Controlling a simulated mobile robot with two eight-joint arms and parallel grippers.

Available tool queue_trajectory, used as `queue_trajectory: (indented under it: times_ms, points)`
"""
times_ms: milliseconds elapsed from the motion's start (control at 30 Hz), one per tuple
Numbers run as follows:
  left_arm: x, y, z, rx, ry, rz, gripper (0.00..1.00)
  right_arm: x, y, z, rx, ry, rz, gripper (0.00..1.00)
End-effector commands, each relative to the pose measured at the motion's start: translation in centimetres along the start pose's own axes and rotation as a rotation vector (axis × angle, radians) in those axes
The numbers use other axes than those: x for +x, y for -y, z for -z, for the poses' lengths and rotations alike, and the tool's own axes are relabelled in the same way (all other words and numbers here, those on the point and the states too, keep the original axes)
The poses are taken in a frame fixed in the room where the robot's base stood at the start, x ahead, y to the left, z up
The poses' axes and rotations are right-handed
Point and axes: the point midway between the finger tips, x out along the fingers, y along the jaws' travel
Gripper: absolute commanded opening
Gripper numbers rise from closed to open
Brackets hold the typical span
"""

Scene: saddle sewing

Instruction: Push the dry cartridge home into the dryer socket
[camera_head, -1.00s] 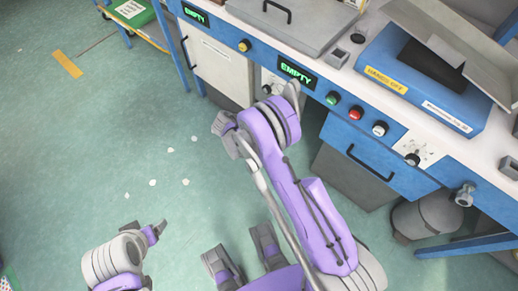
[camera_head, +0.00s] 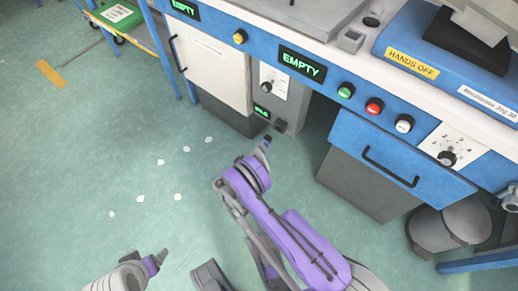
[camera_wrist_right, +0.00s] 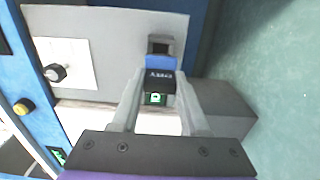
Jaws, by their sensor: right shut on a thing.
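The dry cartridge (camera_wrist_right: 160,79) is a small dark and blue block with a "DRY" label, upside down in the right wrist view. My right gripper (camera_wrist_right: 161,88) is shut on it; it shows in the head view (camera_head: 265,143) just below the dryer front. The dryer socket (camera_wrist_right: 160,46) is a grey square with a dark opening, straight beyond the cartridge's blue end. In the head view the socket (camera_head: 281,125) is beside a small green display. I cannot tell whether cartridge and socket touch. My left gripper (camera_head: 156,261) is low at the left over the floor; its jaws are unclear.
A dial plate (camera_head: 271,80) is above the socket. A grey drawer unit (camera_head: 365,180) with a black handle stands to the right. A grey bin (camera_head: 450,230) is farther right. White scraps lie on the green floor, which is open at the left.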

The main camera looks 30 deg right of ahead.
Motion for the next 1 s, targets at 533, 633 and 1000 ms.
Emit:
queue_trajectory:
  times_ms: [533,633,1000]
  points:
    - [0.0,0.0,0.0,0.0,0.0,0.0,0.81,3.2,0.0,-0.1,0.0,0.0,0.0,0.0]
    - [0.0,0.0,0.0,0.0,0.0,0.0,0.81,4.0,0.0,-0.1,0.0,0.001,0.0,0.0]
    - [0.0,0.0,0.0,0.0,0.0,0.0,0.81,5.0,0.0,-0.1,0.0,-0.001,0.0,0.0]
